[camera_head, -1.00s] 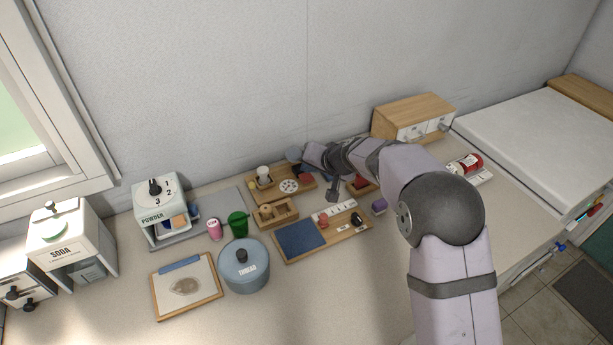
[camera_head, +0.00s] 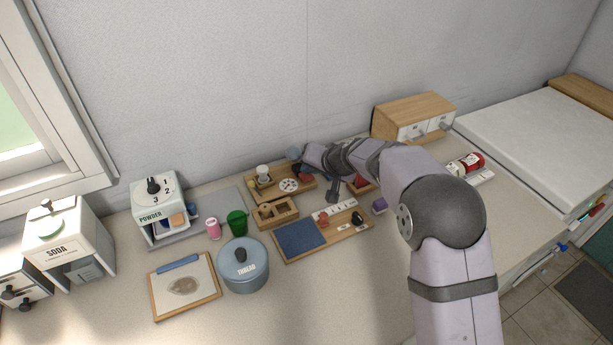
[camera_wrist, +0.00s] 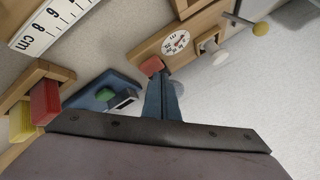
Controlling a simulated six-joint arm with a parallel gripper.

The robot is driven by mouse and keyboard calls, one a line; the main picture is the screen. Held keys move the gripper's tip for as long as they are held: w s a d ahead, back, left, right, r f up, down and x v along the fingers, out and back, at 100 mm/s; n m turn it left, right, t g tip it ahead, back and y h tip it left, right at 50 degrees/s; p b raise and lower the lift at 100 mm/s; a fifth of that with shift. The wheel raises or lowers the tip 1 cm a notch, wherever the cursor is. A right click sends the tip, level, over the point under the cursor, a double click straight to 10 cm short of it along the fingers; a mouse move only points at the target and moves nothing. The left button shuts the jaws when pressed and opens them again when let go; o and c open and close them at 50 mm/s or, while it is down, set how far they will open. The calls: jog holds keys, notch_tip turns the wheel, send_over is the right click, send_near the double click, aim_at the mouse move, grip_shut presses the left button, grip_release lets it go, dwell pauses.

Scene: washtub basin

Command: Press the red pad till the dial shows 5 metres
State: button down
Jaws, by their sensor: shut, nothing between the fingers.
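The red pad (camera_wrist: 152,66) shows in the wrist view on a wooden board, beside a round white dial (camera_wrist: 175,42) with dark marks and a red part. The dial's reading is too small to tell. In the head view the dial (camera_head: 289,186) lies left of my wrist, and the red pad (camera_head: 305,177) is partly hidden by my arm. My gripper (camera_wrist: 164,76) is shut and empty, its fingertips right beside the pad in the wrist view. Whether they touch it I cannot tell.
A blue tray (camera_wrist: 85,98) with a green item lies left of my fingers in the wrist view. A white knob (camera_wrist: 218,58) and a yellow ball (camera_wrist: 261,29) stand near the dial. The wall is close behind. A blue pot (camera_head: 243,277) stands on the counter in front.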

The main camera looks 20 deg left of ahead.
aim_at(309, 178)
jog(key=shift+f+b, duration=1.25)
jog(key=shift+b, duration=0.15)
dwell(1.0)
jog(key=shift+r, duration=0.15)
dwell(0.5)
jog(key=shift+r+p, duration=0.6)
jog(key=shift+r, duration=0.3)
jog(key=shift+r+p, duration=2.2)
jog(key=shift+r, duration=0.5)
